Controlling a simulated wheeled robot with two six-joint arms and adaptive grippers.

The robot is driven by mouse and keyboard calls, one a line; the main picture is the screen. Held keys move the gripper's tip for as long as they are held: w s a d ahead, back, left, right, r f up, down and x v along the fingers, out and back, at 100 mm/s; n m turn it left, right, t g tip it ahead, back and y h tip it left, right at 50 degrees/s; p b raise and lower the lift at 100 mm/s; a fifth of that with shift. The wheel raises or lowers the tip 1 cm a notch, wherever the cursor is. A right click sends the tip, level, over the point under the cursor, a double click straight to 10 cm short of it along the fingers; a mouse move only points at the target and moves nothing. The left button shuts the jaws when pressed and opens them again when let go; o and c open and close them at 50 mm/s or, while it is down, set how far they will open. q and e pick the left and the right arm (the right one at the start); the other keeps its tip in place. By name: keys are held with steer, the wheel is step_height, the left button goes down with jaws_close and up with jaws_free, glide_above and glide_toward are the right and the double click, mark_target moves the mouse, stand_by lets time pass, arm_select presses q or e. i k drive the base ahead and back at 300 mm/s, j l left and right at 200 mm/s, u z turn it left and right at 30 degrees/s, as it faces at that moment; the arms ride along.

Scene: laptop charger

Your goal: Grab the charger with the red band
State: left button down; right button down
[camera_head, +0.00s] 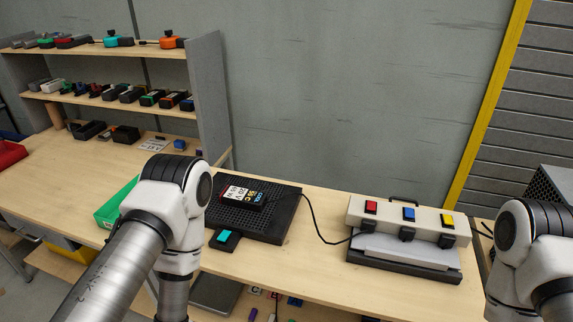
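A black charger-like block (256,200) lies on a black perforated mat (271,226) on the bench. Its top has a white printed label, and a small red strip seems to show at its left end. Several small dark blocks with coloured marks stand on the shelf rack (130,53) at upper left. A dark block with red (72,41) is on the upper board, and another reddish one (95,90) is on the middle board. They are too small to tell which have a red band. Both my arms show, but neither gripper does.
A beige unit (389,217) with red, blue and yellow squares stands at right, with a black cable running to its left. A green bin (112,207) is partly behind my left arm. A small black pad with a teal block (223,237) sits before the mat.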

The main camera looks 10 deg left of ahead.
mark_target(249, 199)
steer(key=j+z, duration=0.15)
steer(key=j, duration=0.4)
steer(key=j+z, duration=0.15)
steer(key=j, duration=0.45)
steer(key=k+j+z, duration=0.2)
steer(key=j, duration=0.35)
steer(key=j+z, duration=0.15)
steer(key=j, duration=0.4)
